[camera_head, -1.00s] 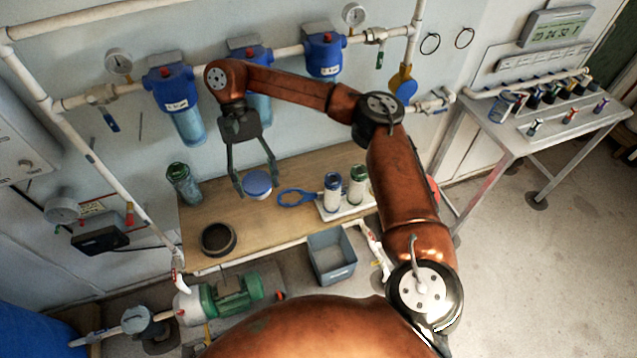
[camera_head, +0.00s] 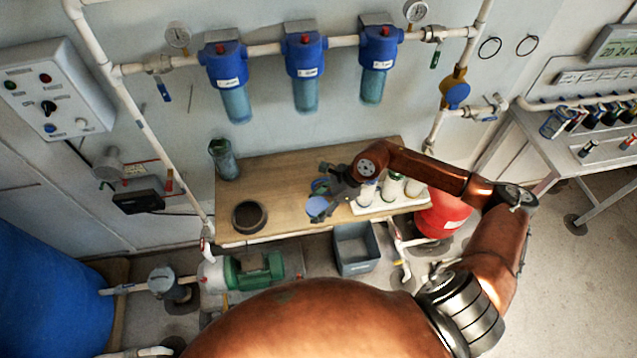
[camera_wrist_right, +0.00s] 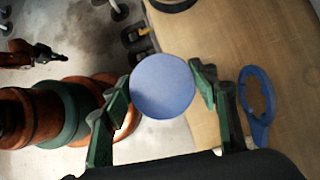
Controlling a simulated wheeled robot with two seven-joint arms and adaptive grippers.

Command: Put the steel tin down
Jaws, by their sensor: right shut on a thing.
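The steel tin, seen as a round blue lid (camera_wrist_right: 162,86), sits between the two green-padded fingers of my right gripper (camera_wrist_right: 160,92) in the right wrist view. The fingers touch it on both sides. In the head view the tin (camera_head: 317,207) is held by my right gripper (camera_head: 328,198) near the front edge of the wooden bench (camera_head: 290,175). Its underside is hidden, and I cannot tell its height above the bench.
A blue ring wrench (camera_wrist_right: 256,104) lies on the bench beside the gripper. A black ring (camera_head: 250,232) and a dark jar (camera_head: 223,160) stand at left. Filter cartridges (camera_head: 391,187) stand on a white tray at right. A grey bin (camera_head: 357,262) is below the front edge.

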